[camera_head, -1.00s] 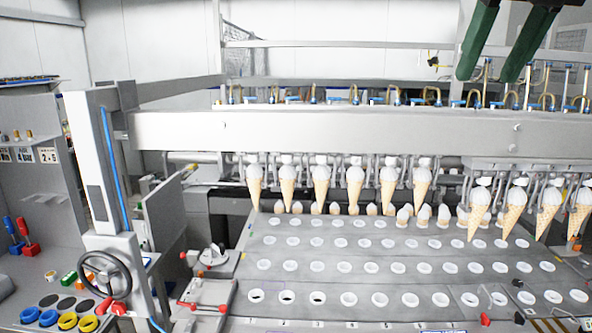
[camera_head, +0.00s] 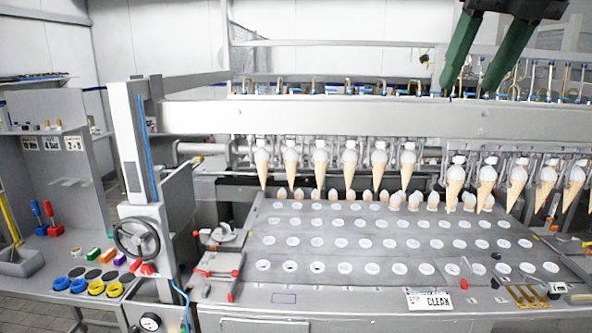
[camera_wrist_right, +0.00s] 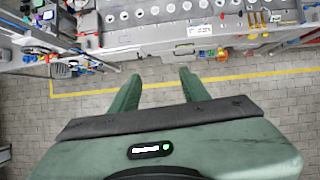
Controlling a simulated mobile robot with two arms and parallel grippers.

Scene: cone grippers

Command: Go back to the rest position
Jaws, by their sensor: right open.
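My right gripper (camera_head: 466,78) hangs into the top right of the head view, high above the machine's beam. Its two dark green fingers are apart with nothing between them. In the right wrist view the same gripper (camera_wrist_right: 158,82) is open and empty over the paved floor (camera_wrist_right: 240,85), in front of the machine's front edge. My left gripper is not in view. Ice-cream cones (camera_head: 348,168) hang in a row from the machine's holders, above a grey conveyor bed (camera_head: 330,228) with rows of white-rimmed holes.
A side bench (camera_head: 45,258) at left holds blue and yellow rings, coloured blocks and red and blue tools. A handwheel (camera_head: 136,238) stands beside the machine. A "STOP CLEAN" sign (camera_head: 430,299) is on the front edge. A yellow line (camera_wrist_right: 250,75) crosses open floor.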

